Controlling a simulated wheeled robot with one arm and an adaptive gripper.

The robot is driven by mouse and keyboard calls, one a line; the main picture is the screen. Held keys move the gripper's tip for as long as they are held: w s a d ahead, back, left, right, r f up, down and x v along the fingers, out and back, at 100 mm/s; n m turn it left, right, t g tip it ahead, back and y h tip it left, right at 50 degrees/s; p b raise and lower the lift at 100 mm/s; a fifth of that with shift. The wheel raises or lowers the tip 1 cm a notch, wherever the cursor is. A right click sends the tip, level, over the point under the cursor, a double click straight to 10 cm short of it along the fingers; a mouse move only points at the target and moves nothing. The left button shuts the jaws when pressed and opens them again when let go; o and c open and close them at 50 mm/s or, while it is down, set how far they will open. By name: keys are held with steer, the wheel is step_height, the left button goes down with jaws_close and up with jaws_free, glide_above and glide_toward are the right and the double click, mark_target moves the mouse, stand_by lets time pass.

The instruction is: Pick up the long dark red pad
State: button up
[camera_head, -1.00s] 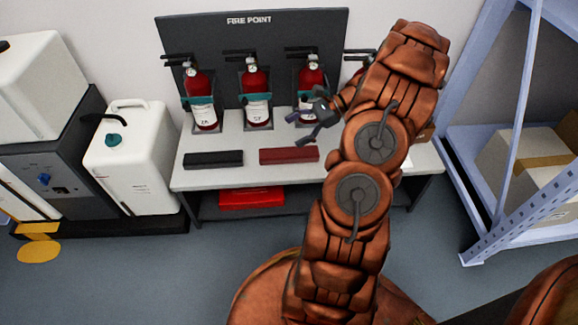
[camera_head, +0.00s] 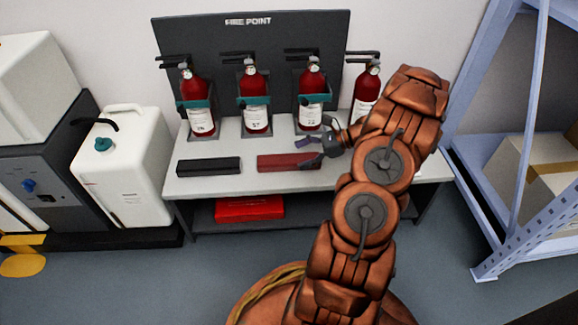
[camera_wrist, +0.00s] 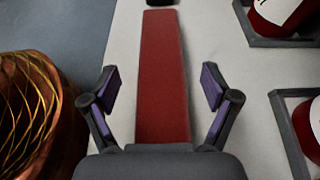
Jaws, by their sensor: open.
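The long dark red pad (camera_head: 286,162) lies flat on the light grey bench top (camera_head: 345,180), in front of the extinguishers. In the wrist view the pad (camera_wrist: 163,75) runs lengthwise up the middle of the picture. My gripper (camera_head: 308,152) is at the right end of the pad in the head view and hides that end. In the wrist view my gripper (camera_wrist: 160,87) is open, with one finger on each side of the pad and a gap between each finger and the pad. Its height above the bench is hard to tell.
A black pad (camera_head: 209,166) lies left of the red one. Several red fire extinguishers (camera_head: 255,100) stand in holders behind. A bright red case (camera_head: 249,208) is on the lower shelf. White canisters (camera_head: 125,170) stand left, a metal rack (camera_head: 520,150) right.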

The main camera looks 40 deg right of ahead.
steer(key=shift+b+x, duration=0.35)
steer(key=shift+x, duration=0.8)
steer(key=shift+c, duration=0.2)
steer(key=c, duration=1.2)
steer(key=shift+c, duration=0.2)
steer(key=shift+r, duration=0.1)
